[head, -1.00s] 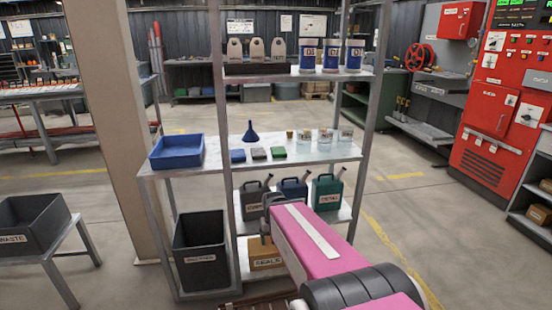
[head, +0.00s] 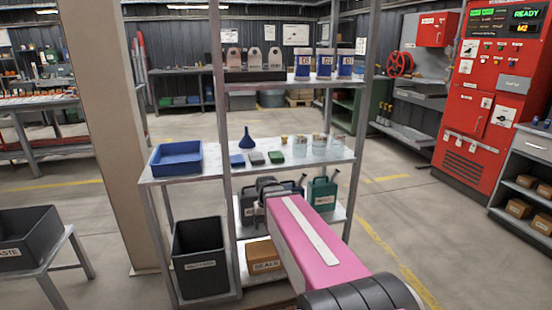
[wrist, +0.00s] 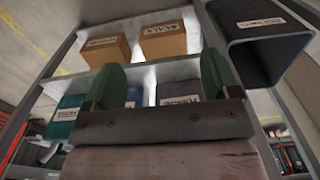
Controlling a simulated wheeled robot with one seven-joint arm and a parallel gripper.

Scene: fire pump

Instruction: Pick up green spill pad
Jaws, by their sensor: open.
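The green spill pad (head: 276,157) lies flat on the middle shelf, at the right end of a row with a grey pad (head: 257,158) and a blue pad (head: 237,160). My gripper is below that shelf in the head view, at the far end of my pink arm, in front of the cans; its fingertips are hard to make out there. In the wrist view, my gripper (wrist: 162,75) is open, with two green fingers apart and nothing between them. The pads do not show in the wrist view.
Shelf posts (head: 222,130) flank the space. Below are jerry cans (head: 322,194), a seals box (head: 263,256) and a dark bin (head: 200,258).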

